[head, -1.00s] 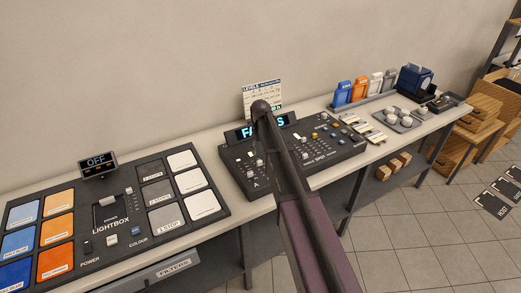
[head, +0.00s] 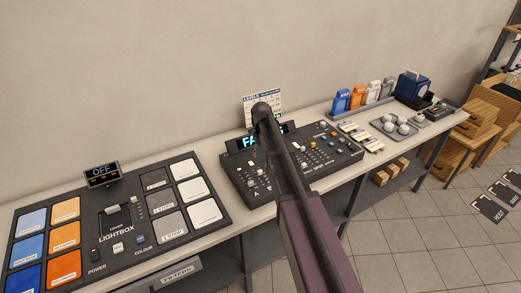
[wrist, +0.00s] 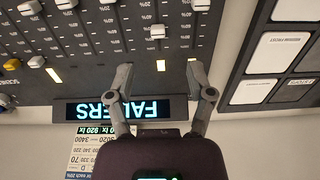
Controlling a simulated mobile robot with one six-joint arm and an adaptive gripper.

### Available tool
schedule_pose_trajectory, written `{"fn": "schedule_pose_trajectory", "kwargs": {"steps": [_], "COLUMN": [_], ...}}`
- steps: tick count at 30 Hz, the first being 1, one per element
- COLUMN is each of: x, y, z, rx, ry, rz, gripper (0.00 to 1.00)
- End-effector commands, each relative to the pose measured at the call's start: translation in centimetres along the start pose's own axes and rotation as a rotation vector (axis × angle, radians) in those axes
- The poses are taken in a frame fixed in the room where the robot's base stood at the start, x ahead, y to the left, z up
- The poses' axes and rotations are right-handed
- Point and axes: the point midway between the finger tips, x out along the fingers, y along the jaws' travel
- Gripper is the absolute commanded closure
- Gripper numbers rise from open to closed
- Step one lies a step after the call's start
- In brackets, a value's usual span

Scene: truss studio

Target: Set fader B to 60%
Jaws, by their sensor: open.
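The fader console (head: 235,186) is a dark panel at the middle of the bench in the head view, partly hidden by my arm. In the wrist view it appears upside down (wrist: 100,80), with its lit FADERS display (wrist: 120,109). A white fader cap (wrist: 157,32) sits between and above my fingertips in that view; another white cap (wrist: 200,4) is at the top edge to its right. No letter shows there, so I cannot tell which is fader B. My gripper (wrist: 160,77) is open and empty over the panel, apart from the caps as far as I can tell. The head view hides the fingers.
The lightbox panel (head: 75,222) lies left of the console. A levels card (head: 261,101) stands behind it. To the right are small cards (head: 362,137), a tray with knobs (head: 396,125) and upright coloured holders (head: 341,101). Bare bench shows between lightbox and console.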

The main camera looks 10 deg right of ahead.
Motion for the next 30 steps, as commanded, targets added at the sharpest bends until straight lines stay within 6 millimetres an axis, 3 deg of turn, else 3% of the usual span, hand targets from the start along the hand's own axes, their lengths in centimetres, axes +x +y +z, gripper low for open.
{"fn": "schedule_pose_trajectory", "kwargs": {"steps": [30], "x": [5.5], "y": [-3.8], "z": [12.7], "rx": [0.139], "ry": [0.000], "rz": [0.001], "gripper": [0.31]}}
